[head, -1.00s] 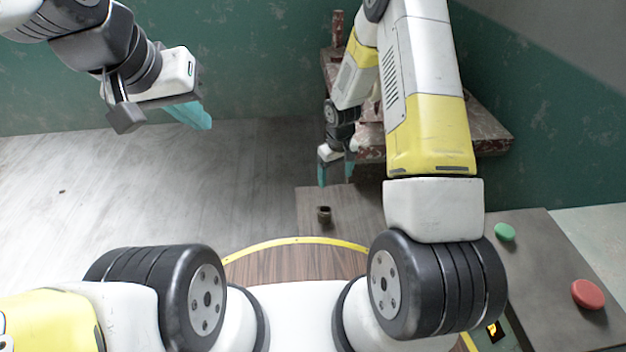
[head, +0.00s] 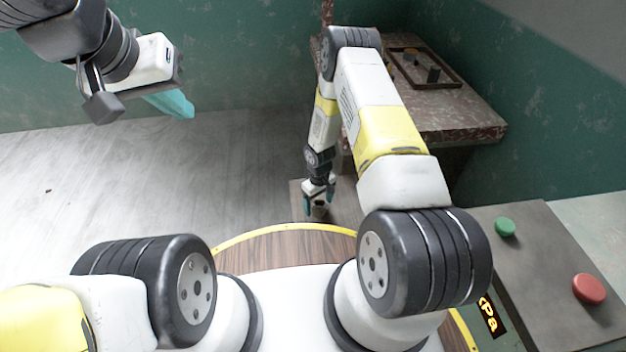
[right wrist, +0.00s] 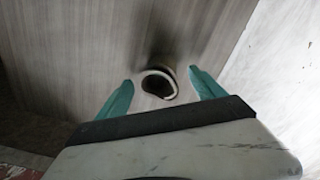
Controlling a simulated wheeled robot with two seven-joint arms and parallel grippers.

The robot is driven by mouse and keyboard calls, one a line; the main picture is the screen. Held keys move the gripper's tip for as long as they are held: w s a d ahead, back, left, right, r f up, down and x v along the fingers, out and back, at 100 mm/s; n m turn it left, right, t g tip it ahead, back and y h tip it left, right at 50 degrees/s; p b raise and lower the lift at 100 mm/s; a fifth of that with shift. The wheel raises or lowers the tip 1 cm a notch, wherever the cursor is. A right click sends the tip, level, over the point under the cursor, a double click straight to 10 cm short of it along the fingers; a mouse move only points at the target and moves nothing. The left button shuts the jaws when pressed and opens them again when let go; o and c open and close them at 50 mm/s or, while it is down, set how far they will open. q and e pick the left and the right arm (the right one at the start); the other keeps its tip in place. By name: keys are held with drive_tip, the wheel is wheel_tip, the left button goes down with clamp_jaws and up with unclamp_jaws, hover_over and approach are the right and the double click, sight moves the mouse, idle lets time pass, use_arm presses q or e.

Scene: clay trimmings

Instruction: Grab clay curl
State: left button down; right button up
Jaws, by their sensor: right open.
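The clay curl (right wrist: 160,83) is a small dark ring-like piece with a pale rim, standing on a low grey wooden surface (right wrist: 75,50). In the right wrist view it lies between and slightly beyond the two teal fingertips of my right gripper (right wrist: 160,84), which is open. In the head view my right gripper (head: 319,202) points down over the curl (head: 318,212), which it partly hides. I cannot tell whether the fingers touch it. My left gripper (head: 172,104) is raised at the upper left, away from the curl, with its teal fingers seen from the side.
A reddish stone-topped table (head: 470,125) stands at the back right, with a dark tray (head: 450,84) holding small items. A console (head: 535,270) with a green button (head: 505,226) and a red button (head: 589,288) is at the right. The floor (head: 120,180) at left is clear.

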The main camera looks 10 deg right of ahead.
drive_tip(key=shift+f, duration=0.15)
drive_tip(key=c, duration=1.5)
drive_tip(key=shift+c, duration=0.2)
